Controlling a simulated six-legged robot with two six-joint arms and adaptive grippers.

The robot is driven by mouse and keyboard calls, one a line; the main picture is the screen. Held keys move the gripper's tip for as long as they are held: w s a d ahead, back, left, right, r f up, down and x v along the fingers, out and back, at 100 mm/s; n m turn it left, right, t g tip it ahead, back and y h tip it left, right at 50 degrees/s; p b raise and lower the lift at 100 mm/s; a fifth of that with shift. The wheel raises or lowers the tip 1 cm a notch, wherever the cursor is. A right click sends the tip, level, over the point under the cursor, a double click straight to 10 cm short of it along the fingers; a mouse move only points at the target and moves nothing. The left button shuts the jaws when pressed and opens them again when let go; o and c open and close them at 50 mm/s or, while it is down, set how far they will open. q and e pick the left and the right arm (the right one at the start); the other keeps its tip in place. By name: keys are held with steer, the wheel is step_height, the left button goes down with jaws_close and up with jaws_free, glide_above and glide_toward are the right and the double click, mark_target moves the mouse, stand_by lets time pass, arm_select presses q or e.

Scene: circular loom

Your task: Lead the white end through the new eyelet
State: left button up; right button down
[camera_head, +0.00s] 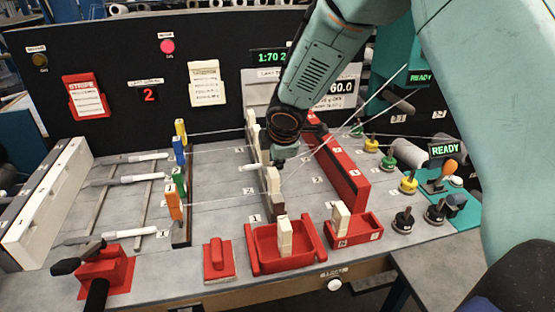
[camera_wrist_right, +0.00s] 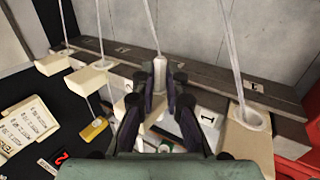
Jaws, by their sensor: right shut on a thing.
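My right gripper (camera_head: 285,152) hangs over the middle row of cream eyelet blocks (camera_head: 272,180) on the loom. In the right wrist view its dark fingers (camera_wrist_right: 161,97) are shut on the white end (camera_wrist_right: 160,74), a small white cylinder with a thread running up from it. A short white piece (camera_head: 250,167) sticks out left of the row beneath the gripper in the head view; I cannot tell whether it is this end. A cream eyelet with a round hole (camera_wrist_right: 249,120) stands right of the fingers, a thread in it. Which eyelet is new is unclear. My left gripper is out of view.
Coloured blocks (camera_head: 175,165) stand in a row to the left. A red rail (camera_head: 336,160) lies right of the eyelets. Red trays (camera_head: 265,262) holding cream blocks stand at the front. Threads cross the grey table, and several spools (camera_head: 404,220) stand at the right.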

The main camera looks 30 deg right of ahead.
steer(key=c, duration=1.3)
jaws_free()
steer(key=shift+f, duration=0.1)
steer(key=shift+s+d+r+p, duration=0.2)
steer(key=shift+s+r, duration=0.4)
steer(key=shift+r, duration=0.3)
steer(key=shift+s+d+r+p, duration=0.1)
steer(key=shift+s+d+r, duration=0.15)
steer(key=shift+s+r, duration=0.45)
steer(key=shift+s+d+r+p, duration=0.2)
steer(key=shift+s+r, duration=0.25)
steer(key=shift+r, duration=0.6)
steer(key=shift+w+d, duration=0.1)
